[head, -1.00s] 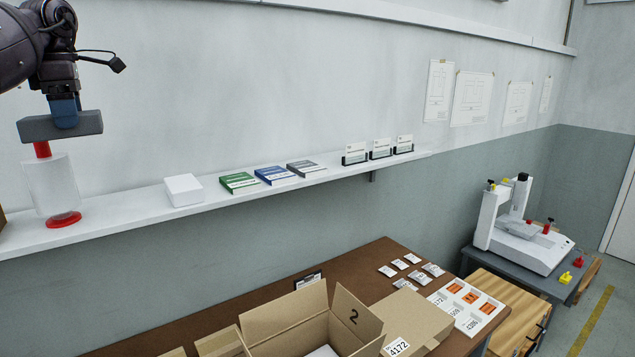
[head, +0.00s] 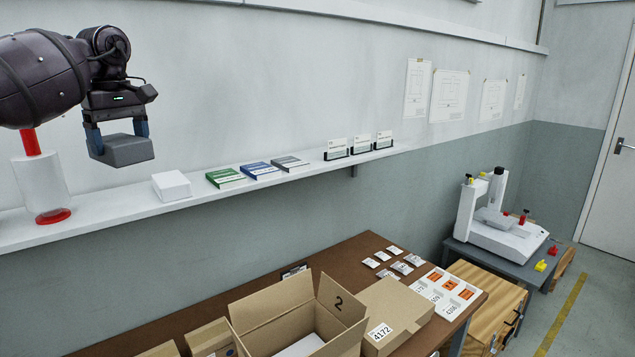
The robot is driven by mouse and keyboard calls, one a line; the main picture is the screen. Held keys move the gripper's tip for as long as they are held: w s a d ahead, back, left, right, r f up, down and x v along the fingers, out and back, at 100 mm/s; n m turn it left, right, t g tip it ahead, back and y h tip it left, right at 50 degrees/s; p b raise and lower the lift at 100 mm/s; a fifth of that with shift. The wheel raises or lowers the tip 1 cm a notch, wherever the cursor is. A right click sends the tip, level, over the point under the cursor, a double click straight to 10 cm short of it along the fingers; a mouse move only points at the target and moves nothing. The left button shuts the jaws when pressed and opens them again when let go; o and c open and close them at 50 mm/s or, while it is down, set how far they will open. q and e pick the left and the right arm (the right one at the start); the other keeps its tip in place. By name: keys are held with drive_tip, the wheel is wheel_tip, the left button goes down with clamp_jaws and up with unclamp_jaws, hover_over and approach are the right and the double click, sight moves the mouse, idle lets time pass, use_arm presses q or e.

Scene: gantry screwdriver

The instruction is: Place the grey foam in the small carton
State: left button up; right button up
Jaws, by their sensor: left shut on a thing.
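The grey foam (head: 124,150) is a flat grey block held in the air in front of the wall shelf, at the upper left. My left gripper (head: 117,136) is shut on it, with one blue-grey finger on each side. Several cartons stand on the brown table below. A large open carton (head: 335,328) marked 2 is at the bottom middle, with a white item inside. A smaller carton (head: 211,337) is to its left, partly cut off by the frame's bottom edge. I cannot tell which is the small carton. My right gripper is not in view.
A white shelf (head: 110,222) holds a white box (head: 171,186), several booklets, card holders and a clear cylinder (head: 40,185) with red ends. A closed carton labelled 4172 (head: 398,306) and a white tray (head: 447,292) are on the table (head: 335,256). A gantry machine (head: 497,228) stands at right.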

use_arm(q)
drive_tip(key=s+d+f+m, duration=0.3)
drive_tip(key=d+f+m, duration=0.2)
drive_tip(key=d+f, duration=0.3)
drive_tip(key=s+d+f+m, duration=0.2)
drive_tip(key=d+f+m, duration=0.35)
drive_tip(key=f, duration=0.45)
drive_tip(key=s+d+f+b, duration=0.1)
drive_tip(key=s+d+f, duration=0.1)
drive_tip(key=s+f, duration=0.4)
drive_tip(key=s+d+f+m+b, duration=0.1)
drive_tip(key=s+d+f, duration=0.2)
drive_tip(key=f, duration=0.9)
drive_tip(key=s, duration=0.3)
drive_tip(key=shift+s+d, duration=0.25)
drive_tip(key=shift+s, duration=0.05)
